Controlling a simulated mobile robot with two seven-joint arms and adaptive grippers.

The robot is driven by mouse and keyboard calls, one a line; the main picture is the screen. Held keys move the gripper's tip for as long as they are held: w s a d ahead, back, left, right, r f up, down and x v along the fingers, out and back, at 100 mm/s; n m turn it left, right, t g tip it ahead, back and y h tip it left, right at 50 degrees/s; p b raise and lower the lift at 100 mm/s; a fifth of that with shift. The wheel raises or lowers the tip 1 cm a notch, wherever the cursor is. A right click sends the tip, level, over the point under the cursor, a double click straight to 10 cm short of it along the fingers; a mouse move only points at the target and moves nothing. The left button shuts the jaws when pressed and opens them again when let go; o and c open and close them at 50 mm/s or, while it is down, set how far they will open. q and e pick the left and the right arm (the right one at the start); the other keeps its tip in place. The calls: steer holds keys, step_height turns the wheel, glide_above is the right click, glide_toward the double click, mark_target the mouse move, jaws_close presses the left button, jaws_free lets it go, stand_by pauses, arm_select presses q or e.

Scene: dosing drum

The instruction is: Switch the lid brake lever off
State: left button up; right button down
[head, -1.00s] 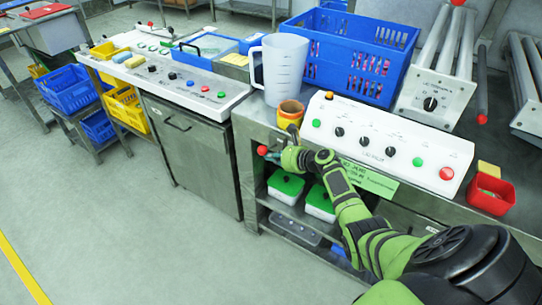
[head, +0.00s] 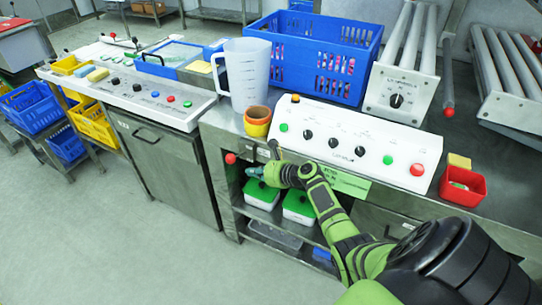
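A lever with a red ball knob (head: 231,158) sticks out from the front of the steel bench, below the cup; I cannot read any label that names it as the lid brake lever. My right gripper (head: 263,160) is just right of this knob, in front of the bench edge. Its fingers look spread, with one dark finger pointing up and one grey-blue finger pointing left. It holds nothing that I can see and appears apart from the knob. Another red-tipped lever (head: 448,112) stands beside the rollers at the back right. My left gripper is not in view.
A white control panel (head: 350,145) lies on the bench, with an orange-yellow cup (head: 257,121), a clear jug (head: 246,80) and a blue crate (head: 315,55) nearby. Green-lidded tubs (head: 262,192) sit on the shelf below.

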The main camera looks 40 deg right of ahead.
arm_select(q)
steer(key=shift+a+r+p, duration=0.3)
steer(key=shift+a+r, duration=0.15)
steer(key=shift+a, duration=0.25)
arm_select(e)
steer(key=s+r, duration=0.3)
steer(key=s, duration=0.2)
steer(key=shift+s+d, duration=0.35)
steer(key=shift+d, duration=0.05)
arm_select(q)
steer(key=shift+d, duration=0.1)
arm_select(e)
steer(key=shift+r, duration=0.1)
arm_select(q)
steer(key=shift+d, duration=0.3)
